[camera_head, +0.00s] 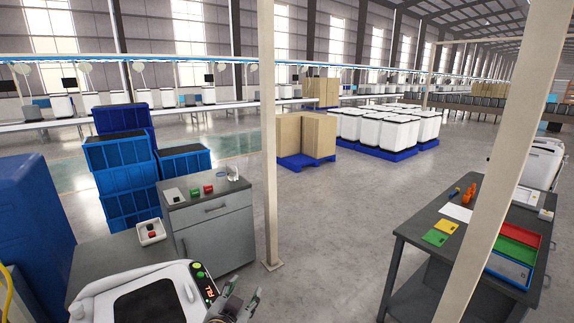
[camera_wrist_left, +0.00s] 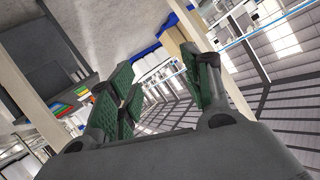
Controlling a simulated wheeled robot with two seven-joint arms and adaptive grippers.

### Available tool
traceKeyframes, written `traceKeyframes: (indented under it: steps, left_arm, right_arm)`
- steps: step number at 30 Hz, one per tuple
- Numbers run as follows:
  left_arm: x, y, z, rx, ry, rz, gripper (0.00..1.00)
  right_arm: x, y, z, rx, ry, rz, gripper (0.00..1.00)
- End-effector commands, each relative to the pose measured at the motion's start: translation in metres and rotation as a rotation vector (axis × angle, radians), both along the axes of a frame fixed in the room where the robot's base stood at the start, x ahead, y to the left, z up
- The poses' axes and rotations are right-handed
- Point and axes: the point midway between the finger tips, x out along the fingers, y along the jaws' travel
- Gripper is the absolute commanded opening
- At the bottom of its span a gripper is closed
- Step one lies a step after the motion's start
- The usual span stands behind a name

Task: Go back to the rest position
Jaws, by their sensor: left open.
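My left gripper (camera_head: 243,300) is at the bottom edge of the head view, just right of a white machine (camera_head: 95,295) with a dark top panel. Its fingers are spread. In the left wrist view the gripper (camera_wrist_left: 165,75) shows green-padded fingers apart, with nothing between them. My right gripper is in neither view.
A grey cabinet (camera_head: 222,238) with small button boxes stands behind the machine. Blue crates (camera_head: 125,160) are stacked at left. A pale post (camera_head: 269,140) rises mid-view. At right, a dark table (camera_head: 415,225) holds coloured trays (camera_head: 518,237). The floor between is clear.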

Motion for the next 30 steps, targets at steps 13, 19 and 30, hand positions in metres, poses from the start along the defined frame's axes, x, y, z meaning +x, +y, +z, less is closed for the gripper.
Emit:
traceKeyframes:
  steps: [13,19,30]
  left_arm:
    - [-0.103,0.074,-0.117,-0.071,0.545,0.188,0.49]
    - [-0.144,0.090,-0.142,-0.088,0.704,0.230,0.49]
    - [-0.197,0.106,-0.164,-0.105,0.889,0.272,0.49]
  right_arm:
    - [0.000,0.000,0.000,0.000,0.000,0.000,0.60]
    - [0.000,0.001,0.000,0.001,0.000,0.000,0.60]
    - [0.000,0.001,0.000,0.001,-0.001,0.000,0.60]
